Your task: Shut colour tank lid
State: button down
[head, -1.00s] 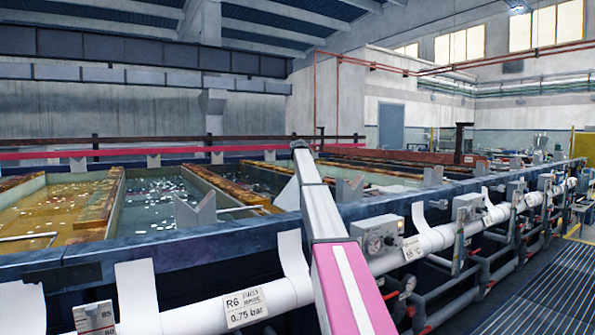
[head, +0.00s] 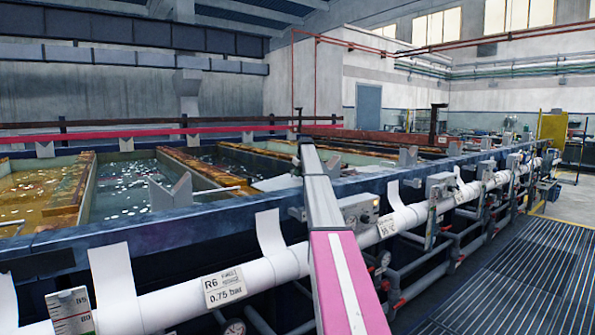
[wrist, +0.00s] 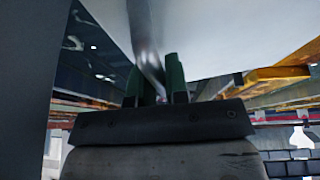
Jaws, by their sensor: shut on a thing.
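In the wrist view, the two green fingers of my gripper (wrist: 155,82) are closed around a thin metal bar (wrist: 145,40). A broad pale panel (wrist: 235,25), which looks like the lid, fills the top of that view beside the bar. How the bar joins it is unclear. In the head view, a pale grey flat piece (head: 277,183) beside my arm may be the same lid. My arm reaches over the tank line's front edge and hides my gripper there. I cannot tell which tank is the colour tank.
An amber tank (head: 40,190) and a grey-green tank (head: 122,190) with floating white bits lie open at left. Grey V-shaped supports (head: 171,193) stand on the blue front rim (head: 120,232). A white pipe (head: 270,266) with gauges runs below. Grated floor (head: 500,270) at right is clear.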

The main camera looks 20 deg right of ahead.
jog(key=shift+f, duration=0.2)
dwell(0.3)
jog(key=c, duration=1.1)
grip_release()
jog(key=v, duration=1)
jog(key=shift+s+r, duration=0.1)
jog(key=shift+r, duration=0.3)
